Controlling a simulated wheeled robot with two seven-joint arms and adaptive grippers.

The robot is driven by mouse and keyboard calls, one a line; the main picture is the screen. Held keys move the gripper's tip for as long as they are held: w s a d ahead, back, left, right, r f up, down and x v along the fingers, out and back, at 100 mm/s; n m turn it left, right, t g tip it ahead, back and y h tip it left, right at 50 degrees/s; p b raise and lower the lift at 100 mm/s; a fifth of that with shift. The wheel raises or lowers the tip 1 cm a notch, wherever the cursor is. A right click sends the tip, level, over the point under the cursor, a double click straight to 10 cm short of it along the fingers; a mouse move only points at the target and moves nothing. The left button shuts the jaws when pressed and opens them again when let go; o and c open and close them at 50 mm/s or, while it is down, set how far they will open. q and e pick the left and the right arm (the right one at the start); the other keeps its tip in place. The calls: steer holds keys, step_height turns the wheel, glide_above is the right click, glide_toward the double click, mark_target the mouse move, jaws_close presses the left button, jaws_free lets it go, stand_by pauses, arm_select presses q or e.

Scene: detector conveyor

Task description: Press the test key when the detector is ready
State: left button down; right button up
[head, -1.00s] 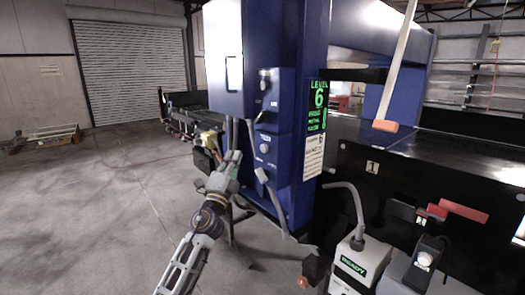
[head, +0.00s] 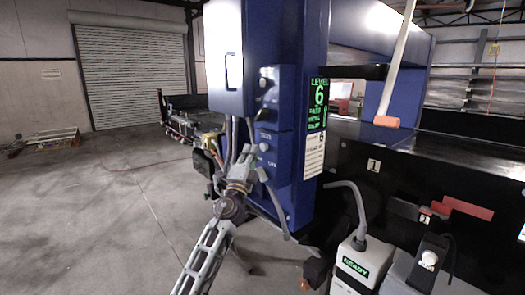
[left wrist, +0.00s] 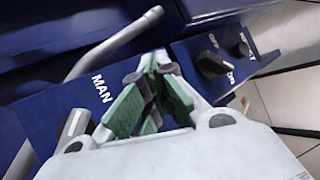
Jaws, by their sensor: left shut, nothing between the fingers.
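The detector is a tall blue housing (head: 284,190) with a screen (head: 317,105) showing "LEVEL 6" in green. Its side carries a blue control panel (head: 268,125) with round knobs or buttons; I cannot tell which is the test key. A pale box (head: 350,275) at the bottom has a green lit sign reading READY (head: 355,267). My left gripper (head: 246,163) is shut and empty beside the panel's lower part. My right gripper is not in view.
A dark conveyor bed (head: 450,148) runs through the housing to the right. A white bar with an orange end (head: 387,121) hangs above it. A grey curved tube (head: 350,195) rises from the pale box. The floor to the left is mostly clear.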

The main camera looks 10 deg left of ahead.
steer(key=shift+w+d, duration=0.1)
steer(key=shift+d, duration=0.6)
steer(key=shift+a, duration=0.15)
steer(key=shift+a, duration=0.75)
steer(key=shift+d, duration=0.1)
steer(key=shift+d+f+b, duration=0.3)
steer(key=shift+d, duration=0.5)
